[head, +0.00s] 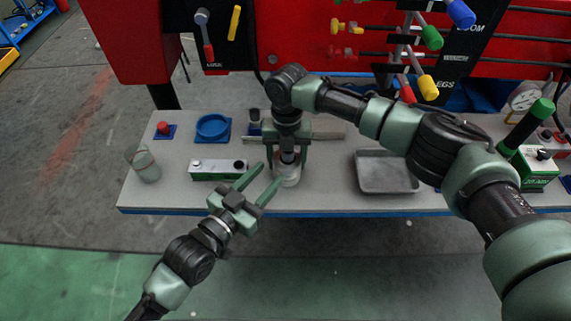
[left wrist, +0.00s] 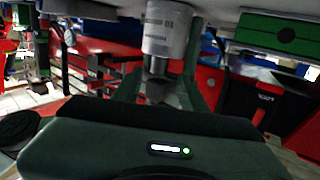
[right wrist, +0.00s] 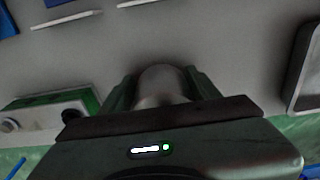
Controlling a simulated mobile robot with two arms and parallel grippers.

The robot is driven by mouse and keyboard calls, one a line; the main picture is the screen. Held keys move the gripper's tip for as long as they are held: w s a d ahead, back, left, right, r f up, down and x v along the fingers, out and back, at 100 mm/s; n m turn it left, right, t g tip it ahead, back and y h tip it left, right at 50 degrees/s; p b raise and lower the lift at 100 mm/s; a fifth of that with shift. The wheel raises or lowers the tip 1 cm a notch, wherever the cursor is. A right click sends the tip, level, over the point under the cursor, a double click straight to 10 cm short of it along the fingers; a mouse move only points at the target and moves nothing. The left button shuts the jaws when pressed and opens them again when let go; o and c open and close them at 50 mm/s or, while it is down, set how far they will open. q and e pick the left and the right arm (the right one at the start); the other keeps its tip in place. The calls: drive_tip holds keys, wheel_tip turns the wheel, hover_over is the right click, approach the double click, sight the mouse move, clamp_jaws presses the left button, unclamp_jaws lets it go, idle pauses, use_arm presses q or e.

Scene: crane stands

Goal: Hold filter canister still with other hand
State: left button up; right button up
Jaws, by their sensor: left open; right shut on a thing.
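The filter canister (head: 289,180) is a pale cylinder standing upright near the table's front edge. It also shows in the left wrist view (left wrist: 166,30), with printed marks and a darker end part. My right gripper (head: 287,155) points down over it and is shut on its top; in the right wrist view a rounded grey top (right wrist: 162,85) sits between the fingers. My left gripper (head: 271,174) is open at the front left of the canister, its fingers pointing toward it. I cannot tell whether the left fingers touch it.
A green and white box (head: 218,169) lies left of the canister, with a blue round dish (head: 212,128) behind it. A clear jar (head: 146,168) stands at the left end. A metal tray (head: 386,187) is to the right. Red machinery with levers rises behind the table.

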sight(284, 157)
use_arm(q)
drive_tip(key=x, duration=0.7)
drive_tip(key=shift+w+d, duration=0.1)
drive_tip(key=shift+r, duration=0.1)
clamp_jaws()
